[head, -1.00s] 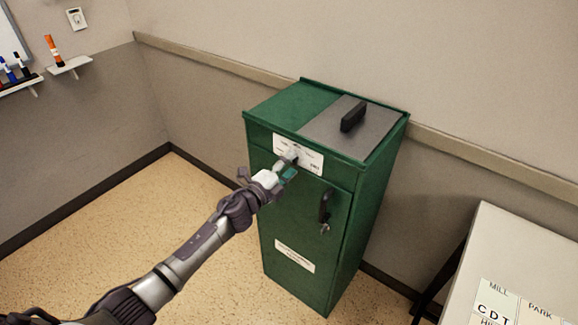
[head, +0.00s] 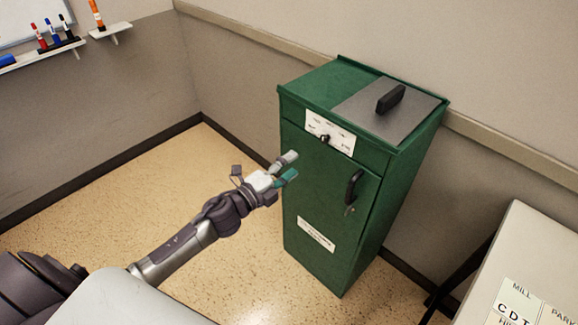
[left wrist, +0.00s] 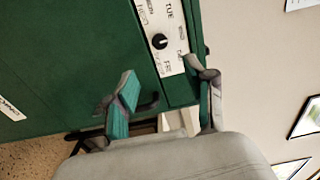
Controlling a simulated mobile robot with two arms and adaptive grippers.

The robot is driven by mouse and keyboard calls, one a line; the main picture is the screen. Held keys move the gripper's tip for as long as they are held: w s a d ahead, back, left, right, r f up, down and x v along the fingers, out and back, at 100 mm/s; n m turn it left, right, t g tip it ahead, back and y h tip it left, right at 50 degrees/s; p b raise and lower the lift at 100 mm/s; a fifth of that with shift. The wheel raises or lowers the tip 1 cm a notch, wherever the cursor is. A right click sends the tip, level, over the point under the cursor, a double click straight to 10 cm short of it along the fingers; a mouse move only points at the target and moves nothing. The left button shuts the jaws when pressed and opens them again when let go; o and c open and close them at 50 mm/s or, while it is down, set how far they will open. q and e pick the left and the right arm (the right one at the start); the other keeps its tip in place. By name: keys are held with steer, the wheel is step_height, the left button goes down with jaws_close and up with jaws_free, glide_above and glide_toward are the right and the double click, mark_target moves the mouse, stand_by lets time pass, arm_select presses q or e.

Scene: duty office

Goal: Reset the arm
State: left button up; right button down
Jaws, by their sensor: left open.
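My left arm comes in from the left in the head view, with its left gripper (head: 287,168) in front of the green cabinet (head: 318,190). The gripper is open and empty, apart from the cabinet front. In the left wrist view its two fingers (left wrist: 165,105) are spread, and the cabinet (left wrist: 70,55) fills much of the picture behind them. A small black knob (head: 324,139) sits on the white label plate near the cabinet's top; it also shows in the left wrist view (left wrist: 159,41). My right gripper is not in view.
The cabinet has a black door handle (head: 353,186) and a grey lid with a black handle (head: 391,98). A white table (head: 510,250) stands at the right. Shelves with markers (head: 55,42) hang at the upper left. The floor (head: 150,190) left of the cabinet is clear.

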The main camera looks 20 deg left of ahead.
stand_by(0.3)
arm_select(q)
steer(key=s+a+f+n+g+y, duration=0.2)
steer(key=s+f+n, duration=0.2)
steer(key=f, duration=0.7)
steer(key=s+a+f+n+g+y, duration=0.25)
steer(key=s+f+n, duration=0.2)
steer(key=f, duration=0.65)
steer(key=s+a+f+n+g+y, duration=0.25)
steer(key=s+f, duration=0.25)
steer(key=f, duration=0.6)
steer(key=s+d+f+n+g, duration=0.2)
steer(key=s+f, duration=0.4)
steer(key=s, duration=0.5)
steer(key=s+d+f+n+g, duration=0.3)
steer(key=s+f, duration=0.3)
steer(key=s, duration=0.6)
steer(key=s+d+f+n+g, duration=0.2)
steer(key=s+f, duration=0.5)
steer(key=s, duration=0.4)
steer(key=shift+s+d+n+g+h, duration=0.2)
steer(key=shift+s+n+g+h, duration=0.2)
steer(key=shift+n+g, duration=0.5)
